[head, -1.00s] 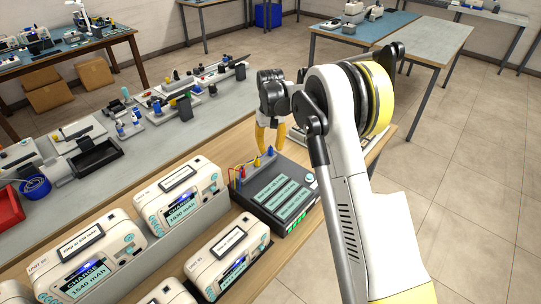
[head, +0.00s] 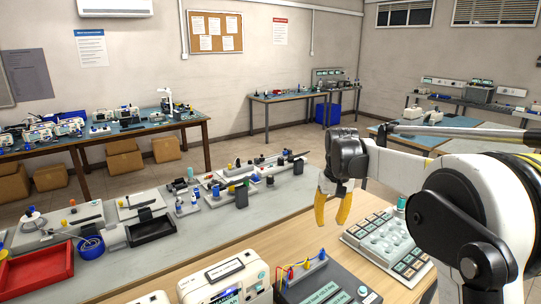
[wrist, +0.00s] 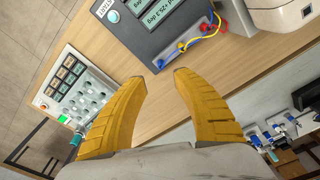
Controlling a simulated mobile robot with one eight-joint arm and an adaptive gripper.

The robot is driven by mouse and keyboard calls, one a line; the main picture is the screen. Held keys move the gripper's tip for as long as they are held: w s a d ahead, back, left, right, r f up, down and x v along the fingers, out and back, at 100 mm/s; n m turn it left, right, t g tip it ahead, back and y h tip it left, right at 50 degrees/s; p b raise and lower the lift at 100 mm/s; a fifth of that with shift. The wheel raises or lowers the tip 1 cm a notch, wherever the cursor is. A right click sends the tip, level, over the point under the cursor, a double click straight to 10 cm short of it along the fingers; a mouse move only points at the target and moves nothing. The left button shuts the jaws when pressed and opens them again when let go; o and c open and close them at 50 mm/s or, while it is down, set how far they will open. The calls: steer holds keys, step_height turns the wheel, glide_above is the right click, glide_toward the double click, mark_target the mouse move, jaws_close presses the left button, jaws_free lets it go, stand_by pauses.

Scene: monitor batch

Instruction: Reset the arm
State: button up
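My gripper (head: 334,208) hangs above the wooden bench in the head view, its yellow fingers pointing down. In the wrist view my gripper (wrist: 161,80) has its two yellow fingers spread apart with bare wood between the tips, so it is open and empty. A dark grey tester box (head: 325,284) with display strips and coloured leads lies below and in front of it. The tester box (wrist: 150,22) also shows past the fingertips in the wrist view, apart from them. My arm reaches in from the right of the head view.
A keypad-like panel (head: 388,242) lies on the bench right of my gripper. A white charger unit (head: 228,279) stands left of the tester. A grey bench (head: 105,205) behind holds small fixtures, a red tray (head: 38,270) and a black tray (head: 152,229).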

steer(key=s+r+t, duration=0.2)
steer(key=s+r, duration=0.2)
steer(key=s, duration=0.5)
steer(key=s+r+t, duration=0.1)
steer(key=s+r, duration=0.2)
steer(key=s, duration=0.5)
steer(key=s+f+t, duration=0.1)
steer(key=s+f, duration=0.2)
steer(key=s, duration=0.4)
steer(key=s+f+t, duration=0.2)
steer(key=s+f, duration=0.1)
steer(key=s, duration=0.5)
steer(key=shift+s+a+m, duration=0.2)
steer(key=shift+s+m, duration=0.1)
